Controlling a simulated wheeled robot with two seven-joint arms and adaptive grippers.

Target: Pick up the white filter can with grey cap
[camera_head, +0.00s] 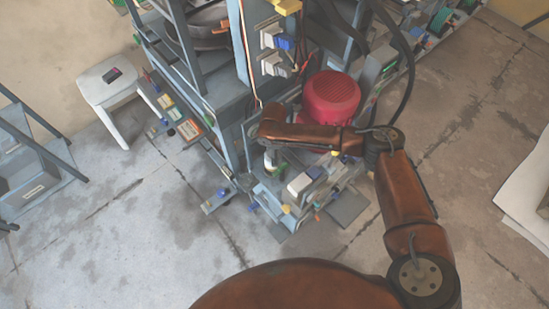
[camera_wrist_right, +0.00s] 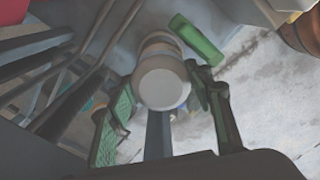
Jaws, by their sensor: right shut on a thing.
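The white filter can (camera_wrist_right: 162,84) is in the middle of the right wrist view, its pale round end towards the camera. My right gripper (camera_wrist_right: 160,100) has green-padded fingers on both sides of it and is shut on it. In the head view the right arm reaches left across the machine, and the right gripper (camera_head: 273,160) points down at its front edge. The can is small and mostly hidden there, and its grey cap cannot be made out clearly. My left gripper is not in view.
A red motor housing (camera_head: 331,95) stands close behind the right forearm. The machine frame (camera_head: 222,98) rises beside the gripper, with cluttered small parts in front. A white stool (camera_head: 112,84) stands at the left. The concrete floor (camera_head: 130,235) in front is mostly clear.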

